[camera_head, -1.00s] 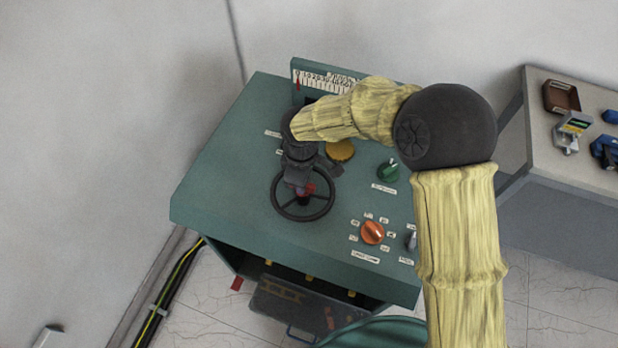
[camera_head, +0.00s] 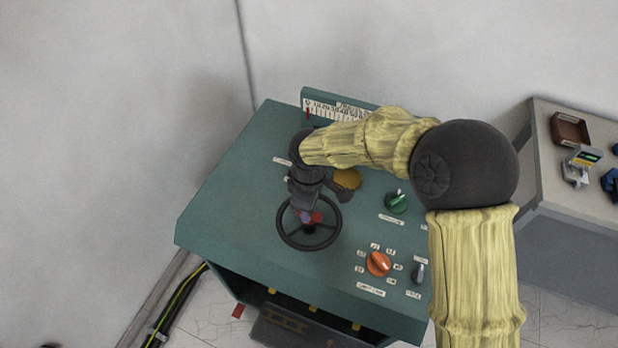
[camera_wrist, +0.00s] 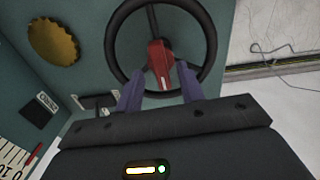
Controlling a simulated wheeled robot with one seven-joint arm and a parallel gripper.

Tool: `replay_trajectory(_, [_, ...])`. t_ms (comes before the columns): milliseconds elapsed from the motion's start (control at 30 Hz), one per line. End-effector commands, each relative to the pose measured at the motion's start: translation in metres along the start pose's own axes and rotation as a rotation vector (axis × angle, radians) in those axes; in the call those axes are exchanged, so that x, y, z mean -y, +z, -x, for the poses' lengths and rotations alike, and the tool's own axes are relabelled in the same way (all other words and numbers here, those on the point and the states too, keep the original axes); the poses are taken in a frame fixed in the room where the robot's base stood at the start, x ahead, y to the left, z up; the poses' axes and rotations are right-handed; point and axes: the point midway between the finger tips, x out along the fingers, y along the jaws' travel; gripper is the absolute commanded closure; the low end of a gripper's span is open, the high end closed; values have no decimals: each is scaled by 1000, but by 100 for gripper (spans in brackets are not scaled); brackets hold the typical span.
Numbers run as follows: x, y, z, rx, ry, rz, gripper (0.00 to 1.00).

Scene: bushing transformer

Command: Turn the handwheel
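The black handwheel (camera_head: 282,231) is mounted on the sloping green console top, below the middle of the head view. It also shows at the top of the wrist view (camera_wrist: 112,52), with a red piece (camera_wrist: 160,64) at its hub. My gripper (camera_head: 308,215) is over the hub. In the wrist view my gripper (camera_wrist: 158,78) has its two purple fingers apart, one on each side of the red piece, with gaps visible. I cannot tell how deep the fingertips reach. My wrist and gripper body hide part of the wheel's far rim in the head view.
The green console (camera_head: 235,185) carries a yellow knob (camera_head: 347,180), a green knob (camera_head: 397,201), an orange knob (camera_head: 379,262) and a grey switch (camera_head: 418,273). A scale stands at its back edge. A side table (camera_head: 545,135) with small items is at right.

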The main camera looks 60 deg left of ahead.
Motion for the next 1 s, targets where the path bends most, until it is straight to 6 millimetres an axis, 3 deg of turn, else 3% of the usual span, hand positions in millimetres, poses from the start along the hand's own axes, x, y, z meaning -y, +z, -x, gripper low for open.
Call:
replay_trajectory(700, [-1, 0, 138, -4, 5, 0, 62])
replay_trajectory(833, [-1, 0, 153, -4, 3, 0, 62])
replay_trajectory(1000, [0, 0, 158, -2, 1, 0, 62])
